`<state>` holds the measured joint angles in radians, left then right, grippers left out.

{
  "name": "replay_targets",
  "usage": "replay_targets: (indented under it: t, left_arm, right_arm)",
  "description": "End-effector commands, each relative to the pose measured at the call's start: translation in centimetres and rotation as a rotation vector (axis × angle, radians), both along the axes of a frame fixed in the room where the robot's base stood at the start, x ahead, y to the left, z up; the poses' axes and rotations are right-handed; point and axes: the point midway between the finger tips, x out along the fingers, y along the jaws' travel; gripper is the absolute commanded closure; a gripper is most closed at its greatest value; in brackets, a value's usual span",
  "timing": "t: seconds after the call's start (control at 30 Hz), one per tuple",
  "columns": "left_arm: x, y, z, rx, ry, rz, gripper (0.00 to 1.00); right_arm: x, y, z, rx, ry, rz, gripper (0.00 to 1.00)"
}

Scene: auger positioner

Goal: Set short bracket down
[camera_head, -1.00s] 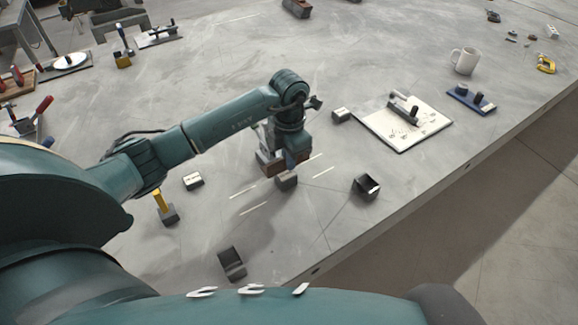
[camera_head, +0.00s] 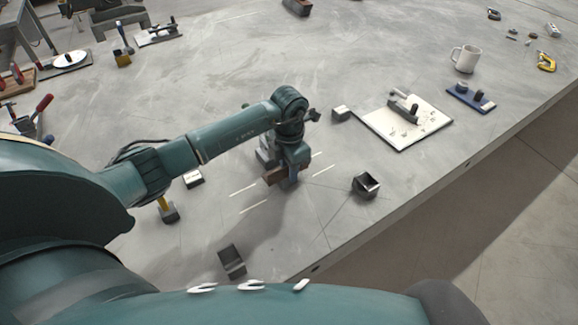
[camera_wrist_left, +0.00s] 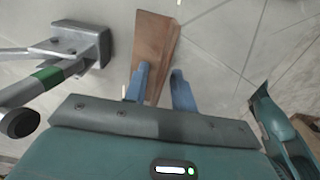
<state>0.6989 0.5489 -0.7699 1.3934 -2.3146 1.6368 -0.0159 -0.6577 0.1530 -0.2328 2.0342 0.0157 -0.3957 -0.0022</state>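The short bracket, a brown bar (camera_wrist_left: 156,45), lies on or just above the grey table in the left wrist view. I cannot tell whether it touches the table. My left gripper (camera_wrist_left: 162,80) has two blue fingers, one on each side of the bracket's near part. A gap shows between the bracket and the right finger, so the gripper looks open. In the head view my left gripper (camera_head: 291,178) points down, with the brown bracket (camera_head: 273,177) beside it, partly hidden. My right gripper is in neither view.
A grey metal fixture with a green-banded bar (camera_wrist_left: 75,45) stands left of the bracket. Dark holders (camera_head: 366,186) (camera_head: 232,262) stand to the right and in front. The table's front edge is near.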

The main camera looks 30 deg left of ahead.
Motion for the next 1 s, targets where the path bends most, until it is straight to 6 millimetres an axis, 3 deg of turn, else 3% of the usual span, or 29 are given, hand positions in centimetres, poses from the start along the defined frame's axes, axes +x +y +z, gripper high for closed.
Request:
replay_targets:
  t: [0.27, 0.37, 0.7, 1.0]
  left_arm:
    - [0.1, 0.0, 0.7, 0.000, -0.001, 0.000, 0.74]
    - [0.1, 0.1, 2.0, 0.001, -0.004, -0.001, 0.74]
    - [0.1, 0.0, 9.2, 0.001, -0.005, 0.000, 0.74]
    - [0.0, 0.0, 12.2, 0.001, -0.001, 0.000, 0.74]
  right_arm:
    - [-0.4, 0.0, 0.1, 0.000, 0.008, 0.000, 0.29]
    - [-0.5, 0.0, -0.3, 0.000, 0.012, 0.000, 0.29]
    - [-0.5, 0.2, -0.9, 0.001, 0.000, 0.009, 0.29]
    - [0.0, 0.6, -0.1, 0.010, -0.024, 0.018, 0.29]
